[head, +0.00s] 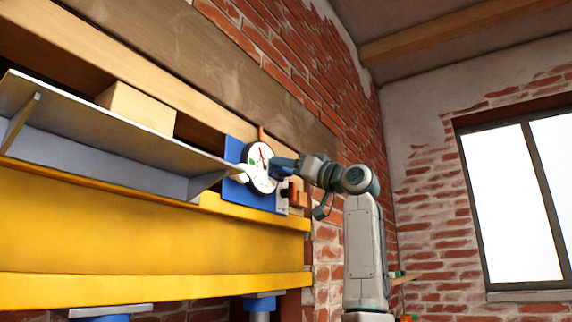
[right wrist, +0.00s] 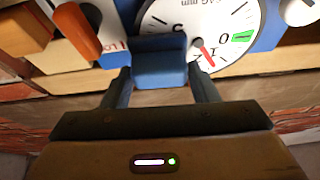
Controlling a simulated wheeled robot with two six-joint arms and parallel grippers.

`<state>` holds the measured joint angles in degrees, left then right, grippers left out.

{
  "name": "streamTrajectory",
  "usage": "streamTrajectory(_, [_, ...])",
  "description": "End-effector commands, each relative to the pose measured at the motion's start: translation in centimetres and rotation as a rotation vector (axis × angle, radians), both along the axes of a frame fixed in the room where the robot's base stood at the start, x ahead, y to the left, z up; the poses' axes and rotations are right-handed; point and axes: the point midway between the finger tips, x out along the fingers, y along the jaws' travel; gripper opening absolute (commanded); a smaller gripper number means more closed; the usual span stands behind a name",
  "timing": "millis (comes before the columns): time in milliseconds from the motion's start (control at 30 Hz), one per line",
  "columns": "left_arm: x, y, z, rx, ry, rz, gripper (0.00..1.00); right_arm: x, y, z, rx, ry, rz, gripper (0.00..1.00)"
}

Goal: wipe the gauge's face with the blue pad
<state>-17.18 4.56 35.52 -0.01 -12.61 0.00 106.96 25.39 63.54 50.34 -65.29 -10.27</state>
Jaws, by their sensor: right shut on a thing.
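The gauge (head: 259,167) has a round white face with a red needle and a green mark, on a blue panel (head: 238,191). In the right wrist view the gauge (right wrist: 225,22) is partly hidden behind the blue pad (right wrist: 160,62). My right gripper (right wrist: 160,82) is shut on the blue pad, with one finger at each side of it. The pad is at the gauge's face; I cannot tell whether it touches. In the head view my right gripper (head: 285,168) is at the right side of the gauge. My left gripper is not in view.
A grey metal shelf (head: 120,135) sticks out left of the gauge, above a yellow beam (head: 150,240). An orange handle (right wrist: 78,28) and a white knob (right wrist: 300,12) sit near the gauge. A brick wall is behind; a window (head: 520,200) is at right.

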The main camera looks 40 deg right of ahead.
Motion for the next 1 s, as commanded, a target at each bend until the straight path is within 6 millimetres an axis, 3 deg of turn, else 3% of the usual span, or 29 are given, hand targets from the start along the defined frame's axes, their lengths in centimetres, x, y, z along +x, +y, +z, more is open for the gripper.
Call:
streamTrajectory(167, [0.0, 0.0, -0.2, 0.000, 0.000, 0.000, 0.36, -0.1, 0.3, -0.1, -0.001, -0.001, 0.001, 0.35])
streamTrajectory(600, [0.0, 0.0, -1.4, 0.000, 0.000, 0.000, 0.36, -1.3, 3.8, -0.1, -0.001, -0.001, 0.004, 0.35])
streamTrajectory(1000, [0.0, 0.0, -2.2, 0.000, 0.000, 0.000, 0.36, -2.2, 5.7, -0.1, -0.002, -0.001, 0.003, 0.35])
